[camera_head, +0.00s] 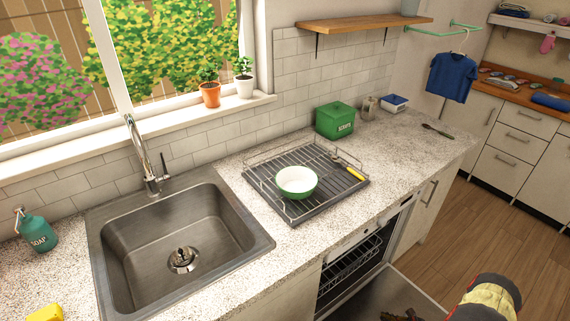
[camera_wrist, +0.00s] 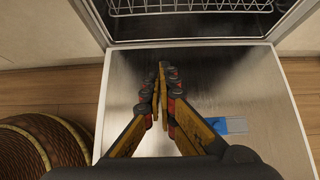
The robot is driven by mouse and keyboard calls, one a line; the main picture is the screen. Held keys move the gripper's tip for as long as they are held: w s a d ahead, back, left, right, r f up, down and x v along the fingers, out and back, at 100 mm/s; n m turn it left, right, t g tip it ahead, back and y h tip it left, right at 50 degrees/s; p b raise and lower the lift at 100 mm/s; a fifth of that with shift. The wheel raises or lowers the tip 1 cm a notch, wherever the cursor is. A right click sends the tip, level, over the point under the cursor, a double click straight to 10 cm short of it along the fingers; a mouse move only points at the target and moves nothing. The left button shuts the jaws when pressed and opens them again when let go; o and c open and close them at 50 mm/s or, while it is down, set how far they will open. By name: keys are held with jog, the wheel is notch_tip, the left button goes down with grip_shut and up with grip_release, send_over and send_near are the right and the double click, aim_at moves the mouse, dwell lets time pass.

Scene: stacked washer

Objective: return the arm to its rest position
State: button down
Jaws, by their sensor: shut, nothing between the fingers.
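My gripper (camera_wrist: 163,68) is shut and empty, its fingertips together in the wrist view. It is above the lowered dishwasher door (camera_wrist: 255,85), pointing toward the dishwasher opening. In the head view the door (camera_head: 388,284) lies open below the counter, and part of my arm shows at the bottom right. Most of the gripper is cut off there by the lower picture edge. A blue patch (camera_wrist: 232,125) shows on the door to the right of the fingers; I cannot tell what it is.
A white dish rack (camera_wrist: 190,5) is inside the dishwasher. A woven basket (camera_wrist: 30,150) stands on the floor left of the door. The counter (camera_head: 405,150) holds a drying rack (camera_head: 345,192) with a green-and-white bowl (camera_head: 297,181). Wooden floor (camera_head: 490,235) is clear to the right.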

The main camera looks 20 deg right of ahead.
jog(key=s+a+r+n+g+y, duration=0.2)
jog(key=s+a+r+n+y, duration=0.15)
jog(key=a, duration=0.55)
jog(key=a+r+n+g+h, duration=0.15)
jog(key=a+r+n, duration=0.35)
jog(key=r, duration=0.7)
jog(key=a+r+n+g+y, duration=0.1)
jog(key=a+r+n+g, duration=0.15)
jog(key=r+n, duration=0.7)
jog(key=a+r+n+g+h, duration=0.1)
jog(key=a+r+n+g, duration=0.15)
jog(key=r, duration=1.25)
jog(key=s+a+r+n+t+h, duration=0.2)
jog(key=a+r+n, duration=0.4)
jog(key=a+r, duration=0.4)
jog(key=s+a+r+n+t+h, duration=0.2)
jog(key=a+r+n, duration=0.4)
jog(key=r, duration=1.2)
jog(key=a+t, duration=0.1)
jog(key=a, duration=0.3)
jog(key=shift+a+h, duration=0.35)
jog(key=shift+h, duration=0.05)
